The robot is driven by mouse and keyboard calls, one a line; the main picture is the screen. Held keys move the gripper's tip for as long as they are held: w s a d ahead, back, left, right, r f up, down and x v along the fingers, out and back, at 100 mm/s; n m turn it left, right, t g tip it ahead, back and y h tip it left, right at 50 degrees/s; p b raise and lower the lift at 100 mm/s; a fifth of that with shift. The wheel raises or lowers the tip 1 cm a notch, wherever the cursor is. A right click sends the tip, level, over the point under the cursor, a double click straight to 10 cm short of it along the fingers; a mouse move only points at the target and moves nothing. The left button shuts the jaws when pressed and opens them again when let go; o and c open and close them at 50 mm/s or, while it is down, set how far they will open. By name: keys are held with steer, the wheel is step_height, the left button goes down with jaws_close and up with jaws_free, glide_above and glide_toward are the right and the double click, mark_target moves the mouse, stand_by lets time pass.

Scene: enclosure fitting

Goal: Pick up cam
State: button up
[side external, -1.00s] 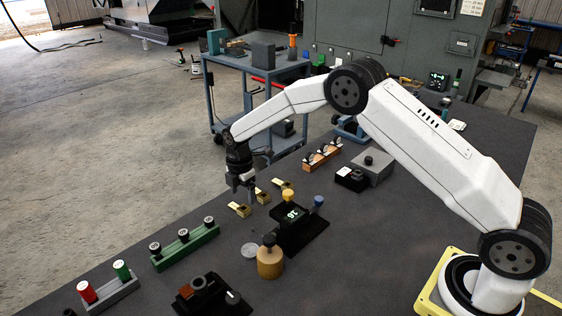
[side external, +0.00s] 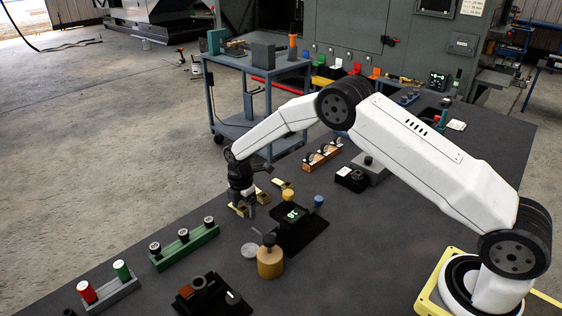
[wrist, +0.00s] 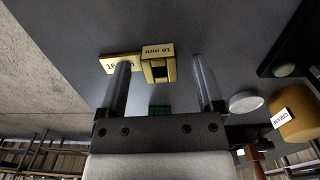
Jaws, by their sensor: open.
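Brass parts, possibly the cam, lie on the dark table below my gripper (side external: 249,212). In the wrist view one brass part (wrist: 158,66) with a "16 mm" label and a square opening stands between my two open fingers. A flat brass plate (wrist: 108,62), also labelled, joins or lies beside it, partly behind the left finger. In the side view a brass part (side external: 236,209) shows partly behind the gripper, and another (side external: 280,182) lies further back. My gripper is open; contact with the brass cannot be told.
A black fixture with a lit display (side external: 292,214) and a wooden-coloured pot (side external: 270,262) stand close to the right of my gripper. A flat grey disc (side external: 250,250) lies nearby. A green rack (side external: 187,246) stands at the left, an orange rack (side external: 322,157) behind.

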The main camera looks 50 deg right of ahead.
jaws_close()
steer(key=shift+r, duration=0.15)
step_height(320, 180, up, 10)
stand_by(0.8)
steer(key=shift+d, duration=0.1)
stand_by(0.4)
steer(key=s+d+r, duration=0.2)
steer(key=s+d, duration=0.6)
steer(key=s, duration=0.6)
steer(key=shift+s+d+r+m, duration=0.2)
steer(key=shift+d+m, duration=0.2)
